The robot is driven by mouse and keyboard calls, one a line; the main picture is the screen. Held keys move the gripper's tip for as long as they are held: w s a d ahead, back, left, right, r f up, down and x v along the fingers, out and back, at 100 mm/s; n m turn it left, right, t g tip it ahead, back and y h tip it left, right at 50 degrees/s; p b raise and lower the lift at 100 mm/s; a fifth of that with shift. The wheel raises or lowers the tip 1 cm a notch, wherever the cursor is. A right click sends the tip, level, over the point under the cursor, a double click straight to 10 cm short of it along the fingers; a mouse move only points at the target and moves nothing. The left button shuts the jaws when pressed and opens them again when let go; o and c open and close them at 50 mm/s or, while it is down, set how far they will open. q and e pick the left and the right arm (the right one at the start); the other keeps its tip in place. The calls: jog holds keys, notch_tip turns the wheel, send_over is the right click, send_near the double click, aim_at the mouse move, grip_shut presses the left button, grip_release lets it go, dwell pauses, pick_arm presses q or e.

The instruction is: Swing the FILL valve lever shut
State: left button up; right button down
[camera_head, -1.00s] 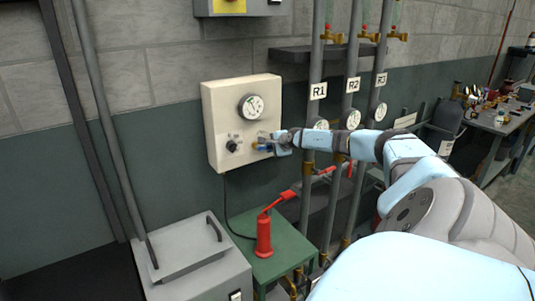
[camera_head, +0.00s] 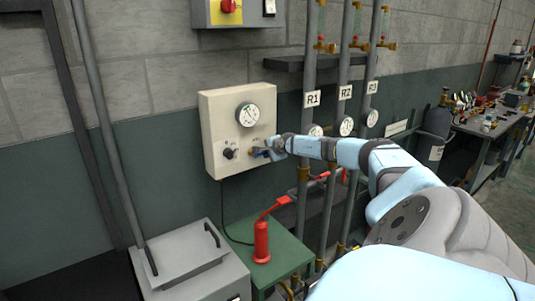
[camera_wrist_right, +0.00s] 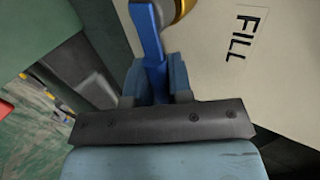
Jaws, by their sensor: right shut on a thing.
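The cream panel (camera_head: 210,130) on the wall has a round gauge (camera_head: 247,115), a black knob (camera_head: 230,153) and the blue FILL valve lever (camera_head: 257,153) at its lower right. In the right wrist view the blue lever (camera_wrist_right: 147,35) runs from a brass valve part down between the fingers, beside the FILL label (camera_wrist_right: 240,38). My right gripper (camera_head: 270,150) is at the panel's right edge. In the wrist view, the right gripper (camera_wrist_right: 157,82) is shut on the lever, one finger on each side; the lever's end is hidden. My left gripper is not in view.
A red pump-like device (camera_head: 262,240) stands on a green bench (camera_head: 285,252) below the panel. Pipes labelled R1 (camera_head: 312,99), R2 and R3 rise right of the panel, close to my right arm. A grey lidded box (camera_head: 190,265) stands at lower left.

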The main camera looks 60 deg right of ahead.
jog(key=c, duration=1)
grip_release()
jog(key=shift+c, duration=0.2)
jog(key=shift+s+a+r, duration=0.1)
jog(key=shift+s+r, duration=0.2)
jog(key=b+v, duration=0.2)
jog(key=v, duration=1.1)
